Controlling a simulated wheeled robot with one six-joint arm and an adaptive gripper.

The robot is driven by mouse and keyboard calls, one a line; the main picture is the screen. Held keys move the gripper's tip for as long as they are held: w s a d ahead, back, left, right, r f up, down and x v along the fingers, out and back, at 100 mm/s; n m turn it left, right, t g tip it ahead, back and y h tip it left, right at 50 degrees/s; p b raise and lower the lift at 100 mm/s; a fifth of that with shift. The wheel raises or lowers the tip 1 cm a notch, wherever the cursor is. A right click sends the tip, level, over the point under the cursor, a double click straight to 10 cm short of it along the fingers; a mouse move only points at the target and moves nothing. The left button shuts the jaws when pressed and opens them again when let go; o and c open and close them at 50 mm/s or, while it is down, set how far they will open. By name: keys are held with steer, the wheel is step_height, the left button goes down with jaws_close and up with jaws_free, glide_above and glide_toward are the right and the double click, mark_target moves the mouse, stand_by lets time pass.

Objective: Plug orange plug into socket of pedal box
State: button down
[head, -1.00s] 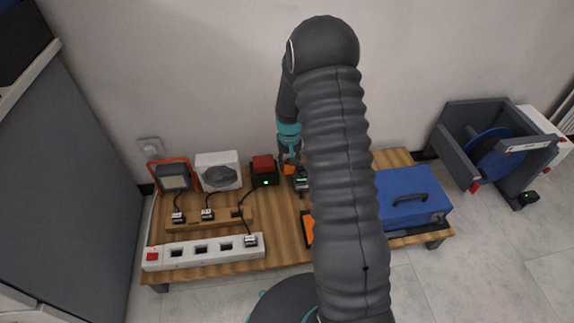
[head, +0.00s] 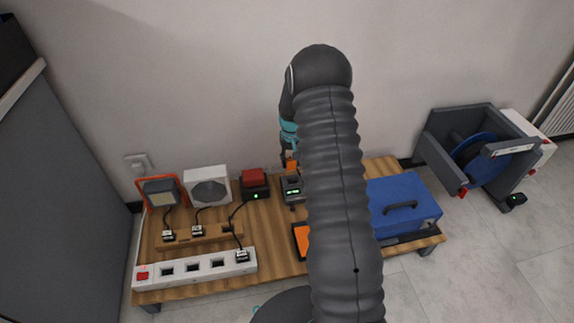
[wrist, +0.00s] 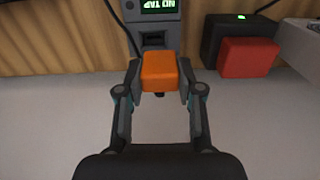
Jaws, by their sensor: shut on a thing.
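My gripper (wrist: 160,80) is shut on the orange plug (wrist: 159,70), a block with rounded edges, held between both fingers. In the head view the plug (head: 292,165) is just behind and above a grey box (head: 291,187). That box (wrist: 153,27) has a lit green display and a dark slot (wrist: 154,40) facing the plug in the wrist view. The plug appears apart from the slot, but its far end is hidden. A black box with a red top (head: 254,183) stands to the left. No label tells me which is the pedal box.
A white power strip (head: 195,271) with plugs and cords lies at the bench's front left. A lamp (head: 160,192) and a white fan box (head: 208,187) stand behind it. A blue case (head: 405,205) is on the right. My arm covers the bench's middle.

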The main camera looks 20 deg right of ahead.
mark_target(293, 169)
steer(key=shift+w+d, duration=0.5)
steer(key=shift+d, duration=0.15)
steer(key=shift+f+b, duration=1.9)
steer(key=shift+f, duration=1.1)
steer(key=shift+f+b, duration=1.15)
steer(key=shift+f, duration=0.55)
stand_by(1.1)
steer(key=c, duration=0.7)
jaws_free()
steer(key=shift+o, duration=0.2)
steer(key=shift+r, duration=0.1)
